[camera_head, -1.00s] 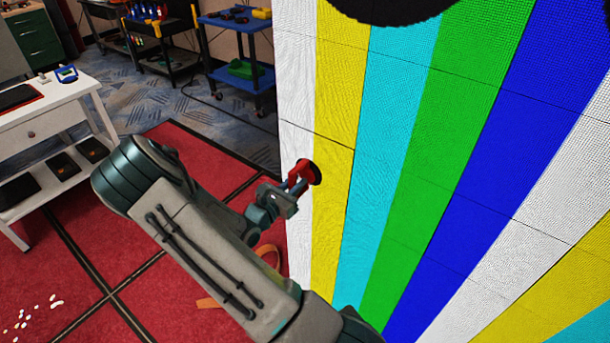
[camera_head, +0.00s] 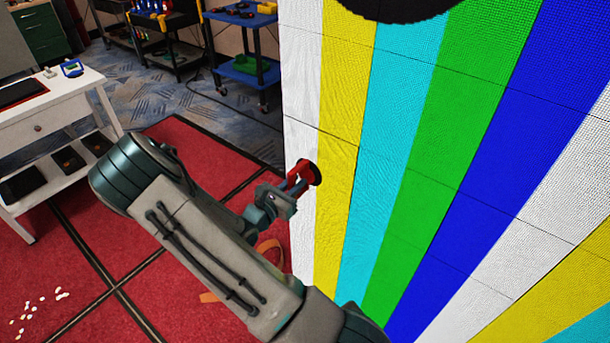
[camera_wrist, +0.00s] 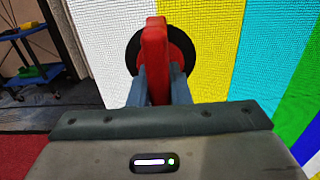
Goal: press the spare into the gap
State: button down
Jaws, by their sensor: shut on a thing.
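My gripper (camera_head: 283,197) is shut on the handle of a red tool (camera_head: 301,177) with a round black disc (camera_head: 315,173), apparently a suction cup. In the wrist view the red handle (camera_wrist: 154,50) stands upright between the fingers, and the disc (camera_wrist: 133,54) shows behind it. The disc faces the video wall (camera_head: 400,170) at its left part, over the white and yellow stripes. I cannot tell whether it touches the wall. No separate spare module and no open gap can be made out in these views.
A white table (camera_head: 60,110) with a blue-framed device (camera_head: 72,68) stands at the left. A blue cart (camera_head: 250,72) and dark workbenches stand at the back. White bits (camera_head: 40,308) lie on the red carpet. An orange item (camera_head: 270,250) is partly hidden behind my arm.

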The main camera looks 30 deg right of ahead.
aim_at(289, 188)
jog(key=shift+p+v, duration=0.35)
jog(key=shift+v, duration=1.75)
jog(key=shift+r, duration=0.1)
jog(key=c, duration=2.1)
grip_release()
grip_shut()
